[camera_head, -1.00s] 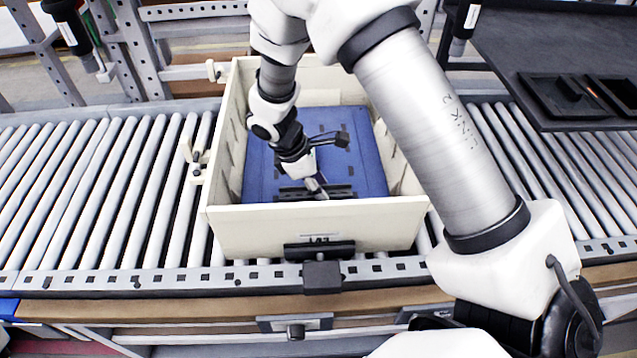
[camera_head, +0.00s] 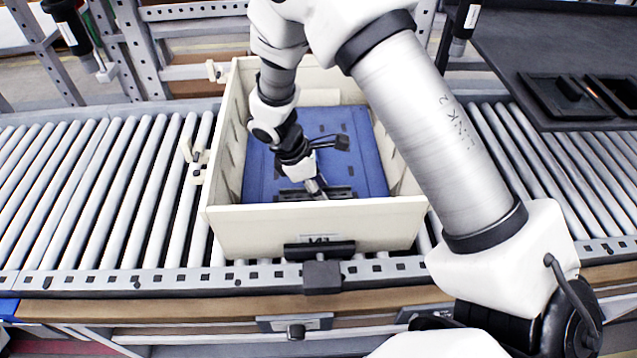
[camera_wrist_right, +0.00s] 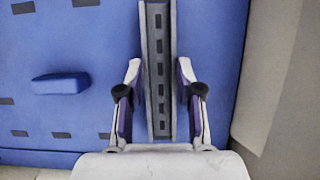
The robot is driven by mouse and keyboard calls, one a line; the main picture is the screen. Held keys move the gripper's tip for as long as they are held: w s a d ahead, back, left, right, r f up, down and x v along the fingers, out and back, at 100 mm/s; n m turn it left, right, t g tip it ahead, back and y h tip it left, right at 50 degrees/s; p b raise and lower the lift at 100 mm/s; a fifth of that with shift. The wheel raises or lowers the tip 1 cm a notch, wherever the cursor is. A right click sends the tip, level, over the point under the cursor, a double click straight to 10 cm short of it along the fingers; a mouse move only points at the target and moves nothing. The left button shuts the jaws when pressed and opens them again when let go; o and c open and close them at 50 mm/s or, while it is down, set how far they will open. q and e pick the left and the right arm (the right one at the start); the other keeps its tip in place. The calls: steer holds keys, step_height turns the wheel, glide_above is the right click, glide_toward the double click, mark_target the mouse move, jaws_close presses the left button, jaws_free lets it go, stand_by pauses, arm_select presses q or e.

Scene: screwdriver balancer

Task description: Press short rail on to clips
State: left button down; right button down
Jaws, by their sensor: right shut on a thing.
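The short rail (camera_head: 342,193) is a dark grey slotted strip at the near end of the blue panel in the cream crate. In the right wrist view the rail (camera_wrist_right: 158,45) runs up the picture. My right gripper (camera_head: 318,188) reaches down into the crate. In the right wrist view its fingers (camera_wrist_right: 158,85) are shut on the rail, one on each long side. The clips cannot be made out; the rail and gripper may cover them. My left gripper is not in view.
The cream crate (camera_head: 310,232) has upright walls close around my right gripper and stands on a roller conveyor (camera_head: 90,190). The blue panel (camera_head: 350,120) has small dark slots and a raised blue block (camera_wrist_right: 60,84). A dark shelf with trays (camera_head: 530,50) is at right.

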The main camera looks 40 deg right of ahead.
steer(key=c, duration=0.7)
jaws_free()
steer(key=v, duration=1.2)
